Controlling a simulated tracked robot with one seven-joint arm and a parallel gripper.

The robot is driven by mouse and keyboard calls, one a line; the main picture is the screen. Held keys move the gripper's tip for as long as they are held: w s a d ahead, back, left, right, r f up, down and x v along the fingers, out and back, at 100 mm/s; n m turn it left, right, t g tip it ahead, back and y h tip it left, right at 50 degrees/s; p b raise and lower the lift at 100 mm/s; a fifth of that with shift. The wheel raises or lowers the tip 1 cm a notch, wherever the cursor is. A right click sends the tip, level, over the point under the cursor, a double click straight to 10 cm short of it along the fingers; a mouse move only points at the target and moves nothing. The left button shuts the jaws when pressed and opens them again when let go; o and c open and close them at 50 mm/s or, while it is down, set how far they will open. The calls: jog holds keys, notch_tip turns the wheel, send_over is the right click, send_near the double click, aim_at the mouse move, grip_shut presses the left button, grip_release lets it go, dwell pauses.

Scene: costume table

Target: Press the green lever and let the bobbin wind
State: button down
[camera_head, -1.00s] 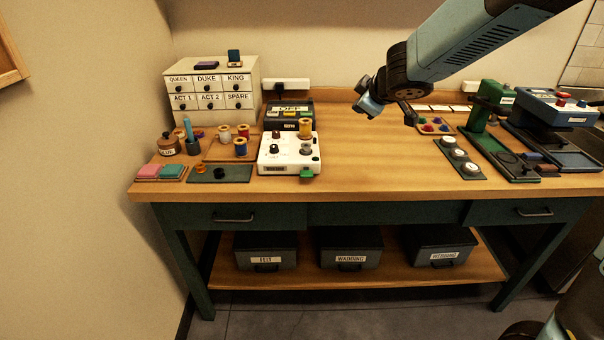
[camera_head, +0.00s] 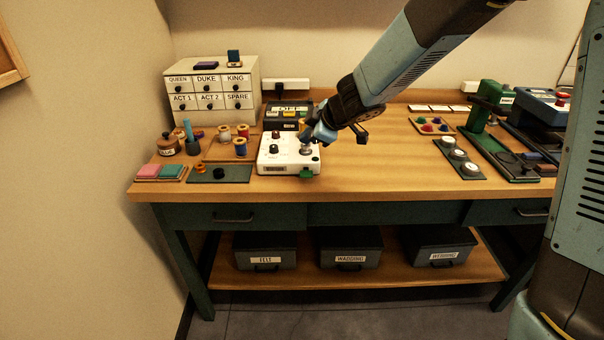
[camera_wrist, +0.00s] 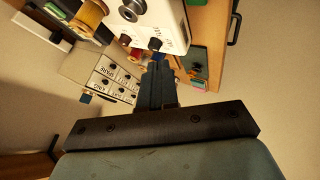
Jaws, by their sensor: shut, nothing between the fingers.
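The white bobbin winder (camera_head: 277,154) stands on the table, left of the middle, with a dark knob on its top. Its green lever (camera_head: 307,173) sticks out at the front right corner. The metal bobbin (camera_head: 306,149) is at its right side, partly covered by my gripper. My gripper (camera_head: 309,138) is shut and empty, above the winder's right part. In the wrist view my gripper's fingers (camera_wrist: 157,75) are together, and the white winder (camera_wrist: 155,18) is beyond them. I cannot make out the green lever in the wrist view.
A drawer cabinet (camera_head: 212,88) stands behind at the left. A dark box marked OFF (camera_head: 285,113) is behind the winder. Thread spools (camera_head: 240,146) and pink and teal pads (camera_head: 160,171) lie to its left. The table middle (camera_head: 372,165) is clear.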

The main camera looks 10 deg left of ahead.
send_over(304, 172)
jog(key=s+d, duration=0.1)
jog(key=shift+s+d+f, duration=0.1)
jog(key=shift+f, duration=1.2)
jog(key=shift+d+f, duration=0.1)
jog(key=shift+f, duration=2.75)
jog(key=shift+f, duration=0.1)
jog(key=shift+w+f, duration=0.2)
jog(key=shift+f, duration=0.05)
jog(key=shift+f, duration=0.95)
jog(key=shift+r, duration=1.4)
jog(key=shift+r, duration=0.1)
jog(key=shift+r, duration=2.4)
